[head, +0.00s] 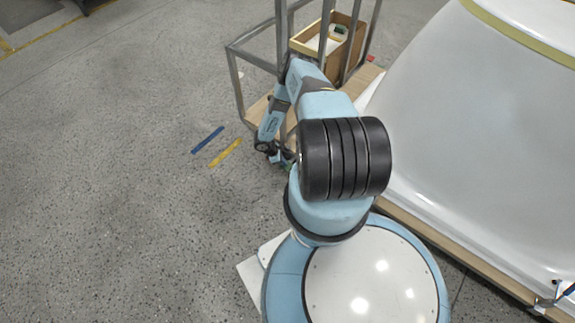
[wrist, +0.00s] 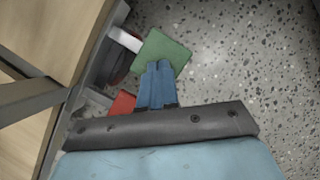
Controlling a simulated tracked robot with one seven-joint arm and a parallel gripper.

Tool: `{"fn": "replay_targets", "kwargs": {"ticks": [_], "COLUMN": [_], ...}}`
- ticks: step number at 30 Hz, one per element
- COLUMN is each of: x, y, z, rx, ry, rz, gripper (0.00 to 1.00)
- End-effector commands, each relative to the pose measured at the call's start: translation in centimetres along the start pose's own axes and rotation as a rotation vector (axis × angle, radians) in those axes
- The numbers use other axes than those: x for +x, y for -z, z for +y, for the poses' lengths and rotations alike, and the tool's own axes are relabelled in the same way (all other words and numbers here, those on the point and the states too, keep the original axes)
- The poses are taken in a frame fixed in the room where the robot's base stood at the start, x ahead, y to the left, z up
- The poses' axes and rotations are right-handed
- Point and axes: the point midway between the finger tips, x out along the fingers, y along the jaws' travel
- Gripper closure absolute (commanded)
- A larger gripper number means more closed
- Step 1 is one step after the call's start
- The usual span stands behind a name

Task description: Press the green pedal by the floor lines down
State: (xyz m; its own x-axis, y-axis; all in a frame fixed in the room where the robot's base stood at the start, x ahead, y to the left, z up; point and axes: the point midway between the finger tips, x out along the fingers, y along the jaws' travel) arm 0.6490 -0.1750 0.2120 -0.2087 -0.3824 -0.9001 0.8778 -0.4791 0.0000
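The green pedal (wrist: 168,48) is a flat square plate in the upper middle of the wrist view, low over the speckled floor beside the wooden base of a frame. A white bar (wrist: 123,39) reaches it from the left. My gripper (wrist: 157,66) has its blue fingers together with nothing between them. Their tips overlap the pedal's near edge in the picture; I cannot tell whether they touch it. A red piece (wrist: 122,105) shows left of the fingers, partly hidden by my gripper. In the head view, my arm hides most of the pedal area.
Blue (head: 207,139) and yellow (head: 226,153) floor lines lie left of my arm. A large white tub shell (head: 470,120) fills the right. Floor at left is clear.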

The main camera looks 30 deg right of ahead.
Motion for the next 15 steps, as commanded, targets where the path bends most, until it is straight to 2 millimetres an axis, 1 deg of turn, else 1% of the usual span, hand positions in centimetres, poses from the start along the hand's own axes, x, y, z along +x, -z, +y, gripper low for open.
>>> {"fn": "replay_targets", "kwargs": {"ticks": [6,8,12,15], "x": [0.1,0.4,1.5,1.4], "y": [0.0,0.1,0.7,0.6], "z": [-0.1,-0.1,-0.1,0.0], "rx": [0.000,0.000,-0.001,0.000], "ry": [0.001,0.001,0.001,0.001], "rz": [0.000,-0.001,0.000,0.000], "gripper": [1.00,1.00,1.00,1.00]}}
